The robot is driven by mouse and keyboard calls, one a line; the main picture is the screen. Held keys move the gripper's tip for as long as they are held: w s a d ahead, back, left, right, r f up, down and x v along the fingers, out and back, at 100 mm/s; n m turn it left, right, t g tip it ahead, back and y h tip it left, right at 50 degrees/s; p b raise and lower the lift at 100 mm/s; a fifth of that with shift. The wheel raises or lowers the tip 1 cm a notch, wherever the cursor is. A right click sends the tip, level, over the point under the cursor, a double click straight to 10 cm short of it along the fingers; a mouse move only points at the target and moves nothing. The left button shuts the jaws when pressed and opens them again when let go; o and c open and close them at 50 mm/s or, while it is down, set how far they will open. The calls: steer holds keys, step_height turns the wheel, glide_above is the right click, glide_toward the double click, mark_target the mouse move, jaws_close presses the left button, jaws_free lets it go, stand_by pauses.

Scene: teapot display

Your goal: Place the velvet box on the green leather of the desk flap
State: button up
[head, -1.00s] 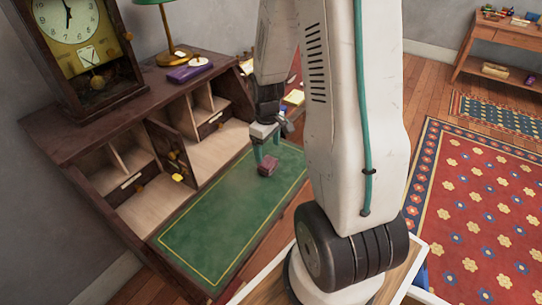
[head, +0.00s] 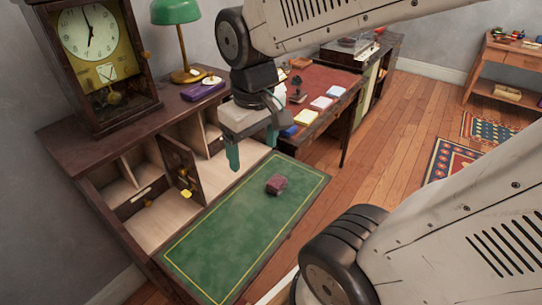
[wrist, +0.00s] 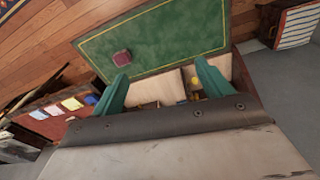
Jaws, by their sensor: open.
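The small dark red velvet box (head: 276,185) rests on the green leather (head: 225,225) of the lowered desk flap, toward its far right part. It also shows in the wrist view (wrist: 122,58), on the green leather (wrist: 175,40) near one edge. My gripper (head: 252,155) has two teal fingers, spread apart and empty. It hangs above the inner edge of the flap, apart from the box. In the wrist view the open fingers (wrist: 162,80) point toward the flap, with the box beyond the left finger.
A clock (head: 95,60), a green lamp (head: 178,15) and a purple box (head: 203,90) stand on the desk top. A small cabinet door (head: 180,163) stands open among the compartments. A red-topped table (head: 325,85) with cards is behind.

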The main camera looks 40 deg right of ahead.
steer(key=s+a+r, duration=0.2)
steer(key=s+a, duration=0.1)
steer(key=s, duration=0.4)
steer(key=shift+a+r+m, duration=0.25)
steer(key=shift+m, duration=0.05)
stand_by(0.7)
